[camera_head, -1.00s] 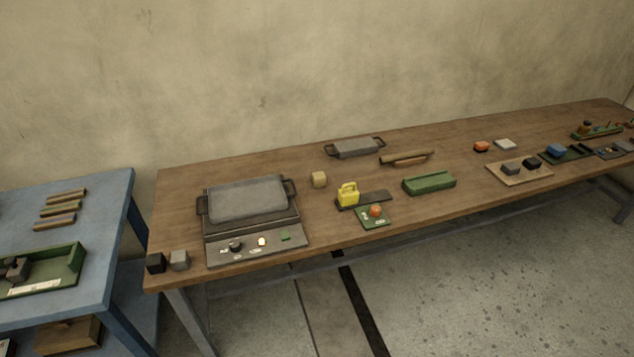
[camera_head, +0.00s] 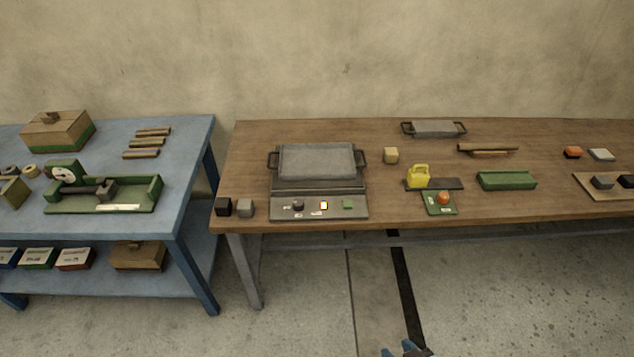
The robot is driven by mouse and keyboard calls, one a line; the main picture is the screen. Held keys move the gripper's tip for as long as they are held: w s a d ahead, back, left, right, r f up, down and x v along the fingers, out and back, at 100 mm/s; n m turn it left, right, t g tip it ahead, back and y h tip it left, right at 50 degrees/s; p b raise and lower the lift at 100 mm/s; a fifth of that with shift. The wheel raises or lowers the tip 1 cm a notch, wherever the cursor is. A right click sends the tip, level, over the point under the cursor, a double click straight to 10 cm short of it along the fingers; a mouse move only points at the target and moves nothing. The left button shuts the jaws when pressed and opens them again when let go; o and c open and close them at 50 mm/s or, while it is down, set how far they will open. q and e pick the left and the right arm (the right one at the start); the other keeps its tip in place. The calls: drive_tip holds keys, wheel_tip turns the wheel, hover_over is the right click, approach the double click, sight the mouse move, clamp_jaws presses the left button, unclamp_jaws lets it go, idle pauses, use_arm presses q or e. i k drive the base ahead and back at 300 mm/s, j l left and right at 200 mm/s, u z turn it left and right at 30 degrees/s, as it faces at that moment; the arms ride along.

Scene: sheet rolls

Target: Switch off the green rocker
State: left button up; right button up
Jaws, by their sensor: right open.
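The green rocker (camera_head: 348,204) is a small green square at the right of a grey control panel (camera_head: 335,214). The panel is the front strip of a hotplate-like device on the wooden table. The rocker's tilt is too small to tell. My right gripper (camera_head: 407,349) just shows at the bottom edge, open, well below and in front of the table and apart from the panel. My left gripper is not in view.
A grey handled plate (camera_head: 317,160) lies on the device behind the panel. A yellow padlock-like block (camera_head: 418,178) and a green pad with an orange-red button (camera_head: 443,198) are to the right. A blue bench (camera_head: 190,165) stands left.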

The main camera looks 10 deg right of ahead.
sight(347, 203)
drive_tip(key=i+z, duration=0.1)
drive_tip(key=i, duration=0.5)
drive_tip(key=i+j+z, duration=0.1)
drive_tip(key=i, duration=0.45)
drive_tip(key=j, duration=0.05)
